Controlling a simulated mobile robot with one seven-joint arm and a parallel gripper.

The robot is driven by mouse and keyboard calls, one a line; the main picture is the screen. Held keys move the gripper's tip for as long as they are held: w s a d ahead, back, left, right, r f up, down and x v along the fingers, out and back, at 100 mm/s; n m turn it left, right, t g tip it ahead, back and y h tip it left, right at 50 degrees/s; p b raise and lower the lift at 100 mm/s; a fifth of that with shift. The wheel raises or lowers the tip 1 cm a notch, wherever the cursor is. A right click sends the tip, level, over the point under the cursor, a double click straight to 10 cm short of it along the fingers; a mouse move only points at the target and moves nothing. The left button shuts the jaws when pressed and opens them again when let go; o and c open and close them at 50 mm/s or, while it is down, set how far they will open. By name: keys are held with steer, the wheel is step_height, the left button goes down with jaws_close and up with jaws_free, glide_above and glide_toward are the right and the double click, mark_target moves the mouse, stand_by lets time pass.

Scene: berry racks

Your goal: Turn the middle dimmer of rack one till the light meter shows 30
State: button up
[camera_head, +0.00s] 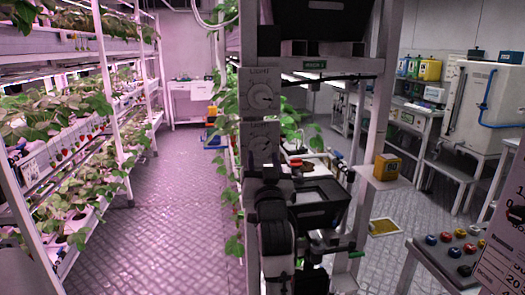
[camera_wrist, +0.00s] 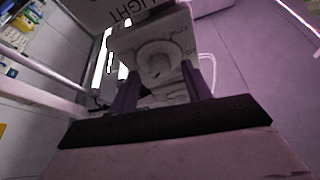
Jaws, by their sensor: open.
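A white dimmer box (camera_head: 262,93) marked LIGHT, with a round knob, is on the rack post in the head view. A second dimmer box (camera_head: 261,143) is just below it; anything lower on the post is hidden by my arm. In the wrist view, my gripper (camera_wrist: 160,72) is open, with one finger on each side of a round pale dimmer knob (camera_wrist: 158,59). I cannot tell whether the fingers touch it. A yellow box with a small dark display (camera_head: 386,167), apparently the light meter, sits on a ledge to the right; its number is too small to read surely.
A panel of coloured buttons (camera_head: 455,250) is at the lower right. A white tank (camera_head: 480,105) stands behind.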

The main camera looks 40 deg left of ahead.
steer(key=shift+w+a+r, duration=0.3)
steer(key=shift+w+a, duration=0.15)
steer(key=shift+a, duration=0.05)
steer(key=c, duration=1)
